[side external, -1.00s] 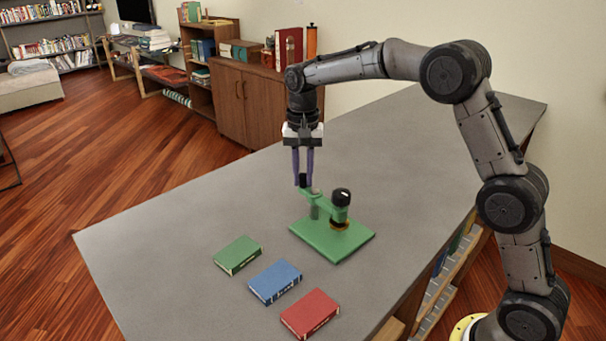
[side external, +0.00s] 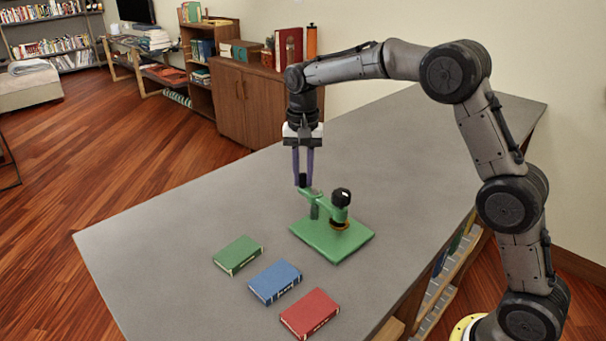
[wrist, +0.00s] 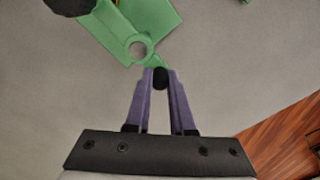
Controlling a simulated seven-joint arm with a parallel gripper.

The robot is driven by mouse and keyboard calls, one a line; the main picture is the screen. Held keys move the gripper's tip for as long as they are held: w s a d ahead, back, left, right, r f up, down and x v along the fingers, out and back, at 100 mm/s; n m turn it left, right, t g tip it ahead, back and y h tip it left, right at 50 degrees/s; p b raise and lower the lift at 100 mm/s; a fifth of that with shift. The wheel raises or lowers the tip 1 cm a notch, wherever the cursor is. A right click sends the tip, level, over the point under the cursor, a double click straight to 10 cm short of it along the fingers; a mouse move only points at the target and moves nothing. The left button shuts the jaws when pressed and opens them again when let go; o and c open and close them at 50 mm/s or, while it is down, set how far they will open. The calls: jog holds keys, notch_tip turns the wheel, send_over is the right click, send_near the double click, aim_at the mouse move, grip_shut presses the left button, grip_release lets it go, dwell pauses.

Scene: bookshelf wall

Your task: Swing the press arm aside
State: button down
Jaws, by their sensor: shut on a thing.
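The green press stands on the grey table. Its flat base plate (side external: 345,246) carries a short post (side external: 315,210) and the green press arm (side external: 327,208). A small black handle (side external: 302,180) stands at the arm's left end. My gripper (side external: 303,178) points down with its purple fingers shut on this handle. In the wrist view the dark handle (wrist: 160,78) shows between the fingertips, with the green plate (wrist: 155,18) beyond. The fingers partly hide the handle.
Green (side external: 238,255), blue (side external: 275,281) and red (side external: 310,313) books lie flat in front of the press, apart from it. The grey table (side external: 180,240) is clear to the left of and behind the press. A wooden cabinet (side external: 240,105) stands beyond the table.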

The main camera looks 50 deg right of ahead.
jog(key=shift+a, duration=0.1)
dwell(0.4)
jog(key=shift+s+a+r+n, duration=0.1)
jog(key=shift+s+a+n, duration=0.55)
jog(key=shift+n, duration=2.45)
jog(key=shift+s+a+f+n, duration=0.1)
jog(key=shift+s+a+n, duration=0.6)
jog(key=shift+n, duration=2.4)
jog(key=shift+s+a+r+n, duration=0.1)
jog(key=shift+s+a+n, duration=0.55)
jog(key=shift+n, duration=2.45)
jog(key=c, duration=0.8)
grip_release()
jog(key=shift+o, duration=0.2)
